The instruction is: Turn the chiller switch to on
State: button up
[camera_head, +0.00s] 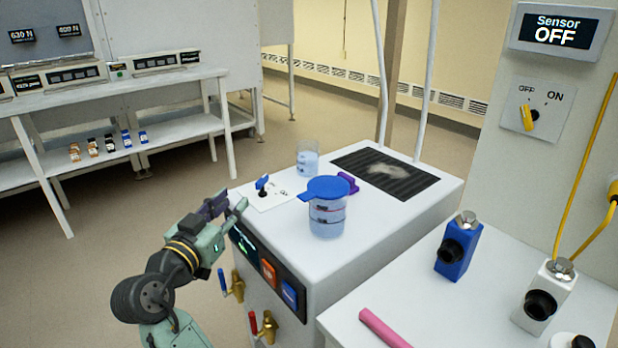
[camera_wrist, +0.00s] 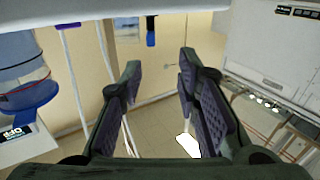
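A blue switch knob (camera_head: 262,183) stands on a white plate (camera_head: 278,198) on top of the white floor unit (camera_head: 380,222); its small lettering is too small to read. I take it for the chiller switch. My gripper (camera_head: 228,206) is just left of and in front of it, at the unit's edge. In the wrist view, which looks upside down, the blue knob (camera_wrist: 151,38) hangs near the top, beyond the fingertips. My gripper's fingers (camera_wrist: 161,68) are apart with nothing between them. The knob and fingers do not touch.
A blue-lidded beaker (camera_head: 328,212) stands right of the switch, an open beaker (camera_head: 307,160) behind it. A purple object (camera_head: 348,183) and black grille (camera_head: 385,172) are farther right. A separate yellow switch (camera_head: 529,118) sits on the right wall under a "Sensor OFF" display (camera_head: 556,30).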

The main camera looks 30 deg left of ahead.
aim_at(257, 186)
jog(key=shift+h, duration=0.3)
jog(key=w+p, duration=0.1)
jog(key=w, duration=0.2)
jog(key=w+p, duration=0.1)
jog(key=w, duration=0.7)
jog(key=shift+w+a+f+p, duration=0.1)
jog(key=shift+a+f+p, duration=0.15)
jog(key=shift+p, duration=0.15)
grip_shut()
